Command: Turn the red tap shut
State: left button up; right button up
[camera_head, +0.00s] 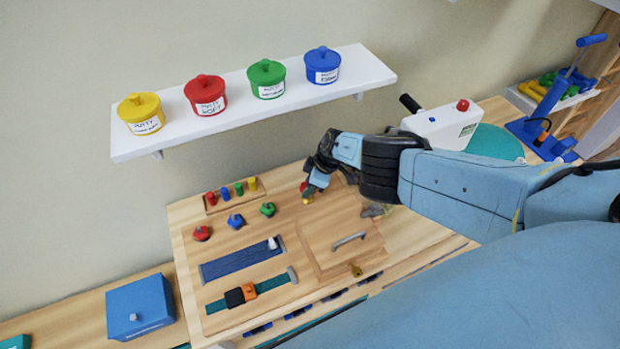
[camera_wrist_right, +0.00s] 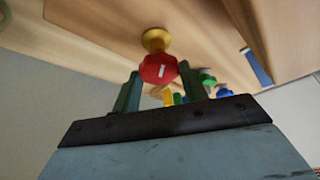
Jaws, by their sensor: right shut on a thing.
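The red tap (camera_wrist_right: 158,69) is a red knob with a small white mark on a yellow round base (camera_wrist_right: 155,40), fixed to the wooden board. In the head view only a bit of its red (camera_head: 304,186) shows beside my right gripper (camera_head: 314,180), which hides the rest. In the right wrist view the green fingers of my right gripper (camera_wrist_right: 160,80) stand on either side of the red knob, shut on it. My left gripper is not in view.
The wooden board (camera_head: 183,215) also carries red, blue and green knobs, a row of coloured pegs, a zip strip (camera_head: 240,260), a buckled strap and a small door with a handle (camera_head: 349,239). A white shelf (camera_head: 130,147) with several lidded pots hangs above. A blue box (camera_head: 140,306) stands at left.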

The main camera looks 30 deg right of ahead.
jog(key=shift+m+p, duration=0.3)
jog(key=shift+m, duration=0.3)
jog(key=shift+t, duration=0.3)
jog(key=o, duration=1)
jog(key=shift+a+r, duration=0.1)
